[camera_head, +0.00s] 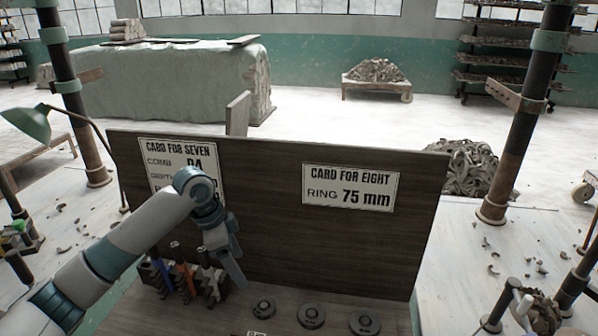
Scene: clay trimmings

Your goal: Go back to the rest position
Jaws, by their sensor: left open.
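My left arm reaches in from the lower left, and its wrist is in front of the upright dark wooden board (280,240). My left gripper (232,272) is open and points down, just above and beside a rack of tools (178,280) with coloured handles. Nothing shows between its fingers. The wrist hides part of the card for seven (165,150). The card for eight (350,188) is fully visible and reads "RING 75 mm". My right gripper is not in view.
Several dark round discs, one of them here (311,316), lie in a row on the bench at the board's foot. A pile of clay trimmings (458,168) lies behind the board at right. Posts stand left and right, the right one here (510,150). The floor behind is mostly open.

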